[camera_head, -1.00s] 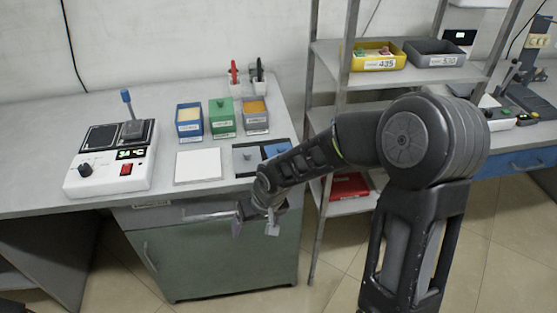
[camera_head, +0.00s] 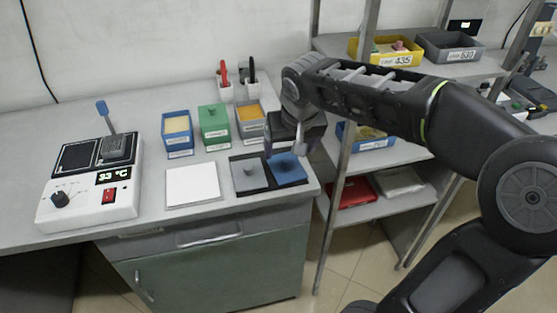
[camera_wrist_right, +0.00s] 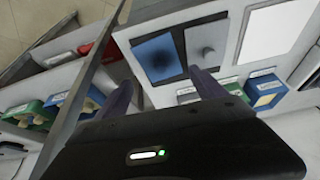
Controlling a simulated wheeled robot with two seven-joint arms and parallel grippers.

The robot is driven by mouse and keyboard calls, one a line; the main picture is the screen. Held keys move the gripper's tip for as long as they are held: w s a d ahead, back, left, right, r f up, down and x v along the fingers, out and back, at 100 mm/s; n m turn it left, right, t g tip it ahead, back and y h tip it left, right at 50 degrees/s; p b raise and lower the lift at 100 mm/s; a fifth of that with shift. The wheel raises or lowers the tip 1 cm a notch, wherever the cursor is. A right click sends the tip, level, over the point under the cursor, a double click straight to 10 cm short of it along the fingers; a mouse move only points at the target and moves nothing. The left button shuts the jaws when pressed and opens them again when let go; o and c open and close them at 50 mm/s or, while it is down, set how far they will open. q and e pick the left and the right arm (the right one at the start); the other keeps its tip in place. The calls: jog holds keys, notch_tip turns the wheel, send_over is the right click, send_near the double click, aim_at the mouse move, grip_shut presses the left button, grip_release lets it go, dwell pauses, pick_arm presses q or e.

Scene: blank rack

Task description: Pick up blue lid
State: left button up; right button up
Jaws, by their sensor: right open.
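The blue lid (camera_head: 287,168) lies flat on a dark pad near the right front corner of the left table, beside a grey lid (camera_head: 249,174). My right gripper (camera_head: 290,145) is just above and behind the blue lid in the head view, partly hidden by its own wrist. In the right wrist view the blue lid (camera_wrist_right: 157,56) lies ahead of my open right gripper (camera_wrist_right: 162,95), between the lines of its fingers and apart from them. The gripper holds nothing. My left gripper does not show.
Blue (camera_head: 177,134), green (camera_head: 214,127) and grey bins stand behind the lids. A white square (camera_head: 193,185) lies left of them. A white heating device (camera_head: 95,185) stands at the left. A metal rack post (camera_head: 345,160) rises close to the right of the table.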

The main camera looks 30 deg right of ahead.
aim_at(288, 163)
jog(key=shift+s+r, duration=0.1)
jog(key=shift+s, duration=0.1)
jog(key=shift+x, duration=1.4)
jog(key=x, duration=0.5)
jog(key=shift+a, duration=0.1)
jog(key=shift+c, duration=0.2)
jog(key=c, duration=0.9)
